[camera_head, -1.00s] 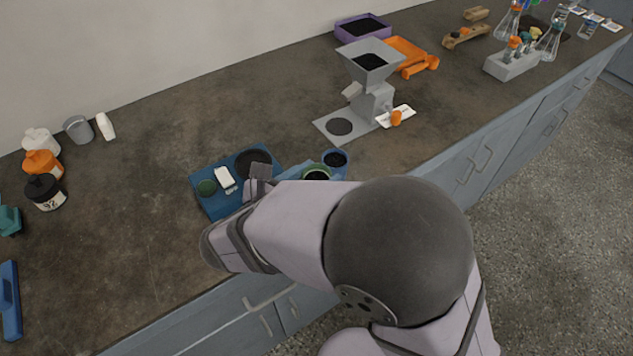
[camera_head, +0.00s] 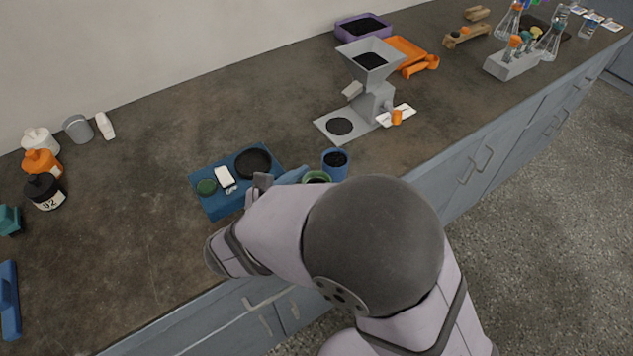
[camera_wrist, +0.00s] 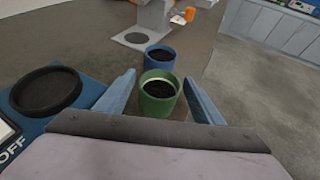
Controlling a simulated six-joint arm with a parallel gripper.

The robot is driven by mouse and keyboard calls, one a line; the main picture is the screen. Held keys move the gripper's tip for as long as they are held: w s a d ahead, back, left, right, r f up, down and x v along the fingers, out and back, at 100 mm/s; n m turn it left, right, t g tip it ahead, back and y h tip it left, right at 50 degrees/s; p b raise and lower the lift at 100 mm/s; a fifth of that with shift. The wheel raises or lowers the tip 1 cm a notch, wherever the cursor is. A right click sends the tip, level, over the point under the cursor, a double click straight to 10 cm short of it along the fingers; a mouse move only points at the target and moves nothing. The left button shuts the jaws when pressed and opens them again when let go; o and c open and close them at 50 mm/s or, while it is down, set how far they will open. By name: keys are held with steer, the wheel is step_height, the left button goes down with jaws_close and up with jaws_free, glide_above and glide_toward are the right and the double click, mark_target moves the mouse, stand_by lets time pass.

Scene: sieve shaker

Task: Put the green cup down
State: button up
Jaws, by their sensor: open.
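The green cup (camera_wrist: 158,106), filled with dark grains, stands upright on the counter between the two spread blue fingers of my gripper (camera_wrist: 163,97) in the wrist view. Gaps show between the cup and both fingers. In the head view my arm hides most of the green cup (camera_head: 317,175), and only its rim area shows. My gripper (camera_head: 292,177) is mostly hidden there too.
A blue cup (camera_head: 335,164) with dark grains stands just beyond the green cup. The blue sieve shaker (camera_head: 225,206) with its dark round plate is close on the left. A grey hopper machine (camera_head: 372,98) stands farther back.

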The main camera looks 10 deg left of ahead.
steer(key=shift+r, duration=0.15)
steer(key=shift+s+a+r, duration=0.1)
steer(key=v, duration=1.1)
steer(key=shift+s+a, duration=0.1)
steer(key=shift+s, duration=0.25)
steer(key=shift+w, duration=0.1)
steer(key=s+d+f+m+g+y+p, duration=0.2)
steer(key=d+m+g+y+p, duration=0.3)
steer(key=d+m, duration=2.3)
steer(key=m+g+p, duration=0.3)
steer(key=g+p, duration=0.3)
steer(key=g, duration=0.1)
steer(key=shift+s+g, duration=0.2)
steer(key=shift+g, duration=0.1)
